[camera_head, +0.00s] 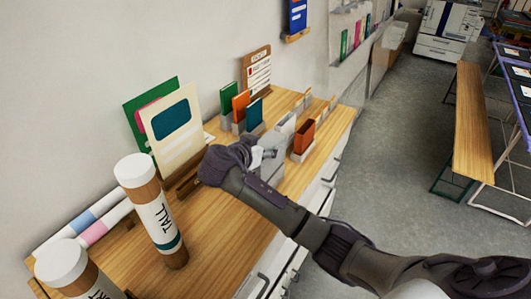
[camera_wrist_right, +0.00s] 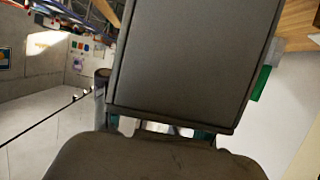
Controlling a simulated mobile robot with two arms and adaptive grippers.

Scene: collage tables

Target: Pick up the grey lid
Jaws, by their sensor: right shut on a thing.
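My right gripper (camera_head: 258,156) reaches over the wooden cabinet top from the right and is shut on the grey lid. In the right wrist view the lid is a large dark grey rectangular panel (camera_wrist_right: 195,60) with a raised rim, filling the upper middle. My fingertips are mostly hidden behind my own wrist and the lid. In the head view a light grey block-like shape (camera_head: 271,167) shows beside the gripper; I cannot tell where the lid's edges lie there. My left gripper is not in view.
A tube marked TALL (camera_head: 160,218) and another white-capped tube (camera_head: 62,262) stand at the front left. Cards (camera_head: 172,124) lean by the wall. Small coloured cards in grey holders (camera_head: 304,138) stand around the gripper. Wooden cabinet top (camera_head: 218,238) is bare in front.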

